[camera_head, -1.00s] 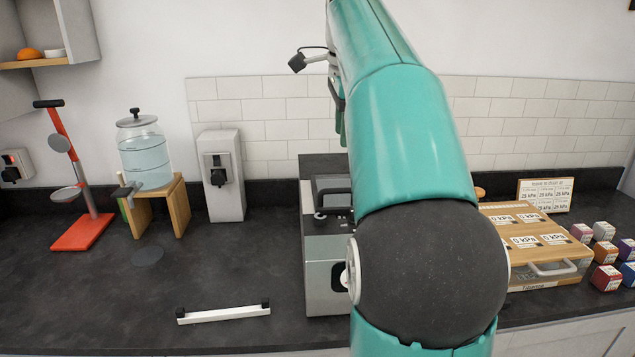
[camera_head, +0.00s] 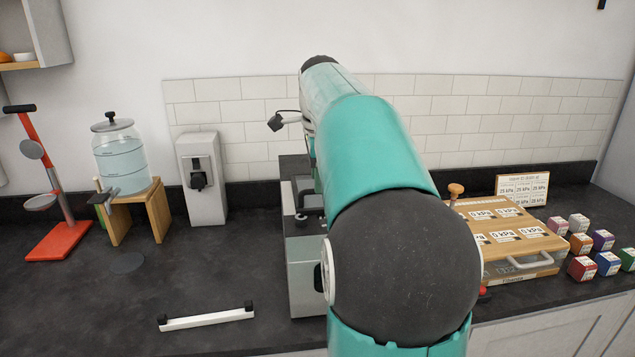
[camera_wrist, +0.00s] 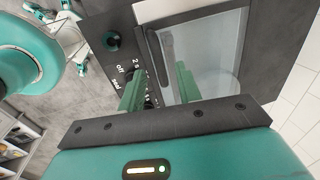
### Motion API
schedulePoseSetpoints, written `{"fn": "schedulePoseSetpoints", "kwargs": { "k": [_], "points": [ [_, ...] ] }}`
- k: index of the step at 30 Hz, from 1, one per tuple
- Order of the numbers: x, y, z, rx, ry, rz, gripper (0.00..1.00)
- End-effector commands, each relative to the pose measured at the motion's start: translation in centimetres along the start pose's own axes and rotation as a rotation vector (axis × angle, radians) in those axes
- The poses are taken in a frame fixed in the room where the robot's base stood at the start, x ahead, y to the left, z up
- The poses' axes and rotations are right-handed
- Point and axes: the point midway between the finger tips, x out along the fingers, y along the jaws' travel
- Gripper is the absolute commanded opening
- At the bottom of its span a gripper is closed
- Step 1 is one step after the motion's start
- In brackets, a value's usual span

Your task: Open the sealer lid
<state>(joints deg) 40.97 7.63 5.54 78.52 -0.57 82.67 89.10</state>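The sealer (camera_head: 303,275) is a grey metal box with a dark top, standing on the counter mid-picture in the head view, partly hidden by my arm. The wrist view shows its lid with a glass window (camera_wrist: 222,62), a dark bar (camera_wrist: 166,42) along the window's edge, and a front panel with a round knob (camera_wrist: 112,42) and printed labels. The lid looks shut. My gripper (camera_wrist: 160,88) shows two green fingers apart, over the lid's front edge near the bar. Contact cannot be told. In the head view my gripper is hidden behind the arm.
A white bar (camera_head: 207,318) lies near the counter's front. A glass water dispenser (camera_head: 122,160), a red stand (camera_head: 60,240) and a white wall unit (camera_head: 203,180) are at left. A wooden box (camera_head: 510,236) and several small coloured boxes (camera_head: 609,263) are at right.

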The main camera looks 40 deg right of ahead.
Motion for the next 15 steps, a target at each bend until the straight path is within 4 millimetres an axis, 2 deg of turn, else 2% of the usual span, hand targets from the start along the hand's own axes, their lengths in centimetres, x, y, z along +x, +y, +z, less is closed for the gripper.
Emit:
{"fn": "schedulePoseSetpoints", "kwargs": {
  "k": [3, 6, 14, 15],
  "points": [
    [1.4, 0.0, 0.0, 0.000, 0.000, 0.000, 0.34],
    [1.9, 0.0, 0.1, 0.000, 0.000, 0.000, 0.34],
    [2.0, 0.0, 0.1, -0.001, 0.000, -0.001, 0.34],
    [2.0, 0.0, 0.1, -0.001, 0.000, -0.001, 0.28]
  ]
}}
